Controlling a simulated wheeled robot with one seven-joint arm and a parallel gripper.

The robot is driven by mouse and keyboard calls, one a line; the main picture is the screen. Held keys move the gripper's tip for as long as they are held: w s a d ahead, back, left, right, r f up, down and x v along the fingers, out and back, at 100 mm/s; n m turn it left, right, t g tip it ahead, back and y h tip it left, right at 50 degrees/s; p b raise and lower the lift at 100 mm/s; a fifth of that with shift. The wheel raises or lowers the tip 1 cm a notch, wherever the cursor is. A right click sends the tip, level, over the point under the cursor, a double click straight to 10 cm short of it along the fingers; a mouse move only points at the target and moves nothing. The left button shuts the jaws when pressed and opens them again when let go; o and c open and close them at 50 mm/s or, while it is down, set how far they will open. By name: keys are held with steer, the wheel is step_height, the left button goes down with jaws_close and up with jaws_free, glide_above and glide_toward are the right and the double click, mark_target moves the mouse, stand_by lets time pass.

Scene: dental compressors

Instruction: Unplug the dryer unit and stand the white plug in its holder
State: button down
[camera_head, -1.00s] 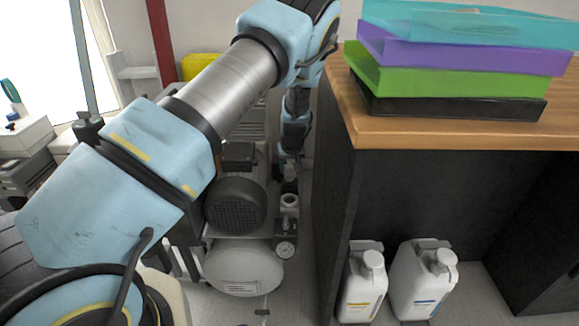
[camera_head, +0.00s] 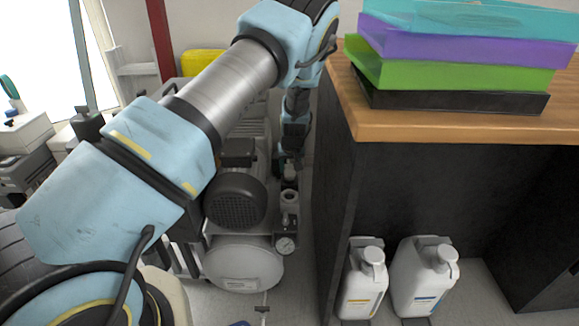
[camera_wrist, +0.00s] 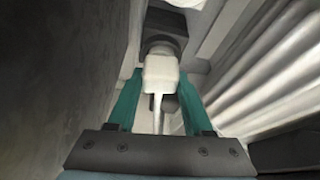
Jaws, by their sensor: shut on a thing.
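My gripper (camera_wrist: 160,80) has teal fingers on both sides of the white plug (camera_wrist: 161,68) and is shut on it. The plug's white cable (camera_wrist: 158,112) runs back between the fingers. A dark round part (camera_wrist: 164,43) lies right beyond the plug; I cannot tell whether the plug's prongs are in it. In the head view my gripper is low in the gap between the compressor (camera_head: 236,201) and the dark cabinet, and its fingertips and the plug are hidden there. I cannot make out the plug holder.
The dark cabinet side (camera_head: 334,200) stands close right of my arm. Its wooden top (camera_head: 440,124) bears stacked coloured trays (camera_head: 455,75). Two white jugs (camera_head: 422,278) stand below. In the wrist view a dark wall (camera_wrist: 50,80) is at left and pale ribbed metal (camera_wrist: 260,65) at right.

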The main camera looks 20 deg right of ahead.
steer(key=shift+c, duration=1.1)
jaws_free()
steer(key=p+v, duration=0.1)
steer(key=v, duration=0.9)
steer(key=shift+r, duration=0.3)
steer(key=shift+s, duration=0.15)
